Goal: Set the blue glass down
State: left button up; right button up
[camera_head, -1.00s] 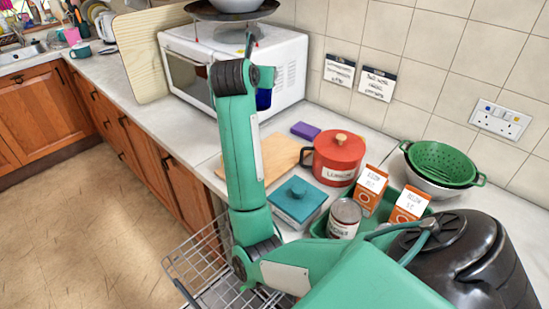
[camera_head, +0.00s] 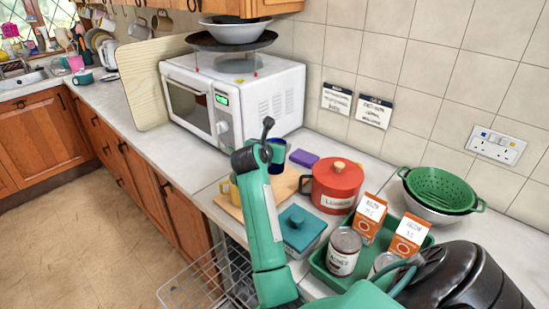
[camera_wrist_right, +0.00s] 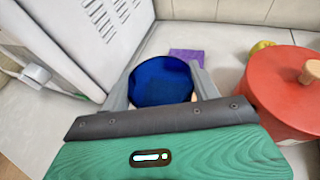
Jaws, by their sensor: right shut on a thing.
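The blue glass (camera_head: 279,160) is partly hidden behind my right gripper (camera_head: 268,151) in the head view, near the back of the wooden board. In the right wrist view the blue glass (camera_wrist_right: 162,84) sits between the two grey fingers of my right gripper (camera_wrist_right: 163,78), which is shut on it. Its lower end is hidden, so I cannot tell whether it touches the surface below. My left gripper is not in view.
The wooden board (camera_head: 286,186) carries a yellow mug (camera_head: 234,190). A red pot (camera_head: 335,187), a purple block (camera_head: 304,158) and a white microwave (camera_head: 275,105) stand close by. A teal box (camera_head: 303,236) and a green tray (camera_head: 322,271) with cans and cartons are nearer.

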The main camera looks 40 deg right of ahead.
jog(key=shift+f, duration=0.7)
notch_tip(320, 180, down, 4)
jog(key=shift+r+p, duration=0.25)
jog(key=shift+p, duration=0.1)
jog(key=shift+f, duration=0.25)
jog(key=shift+f, duration=0.15)
jog(key=o, duration=1.5)
jog(key=shift+o, duration=0.2)
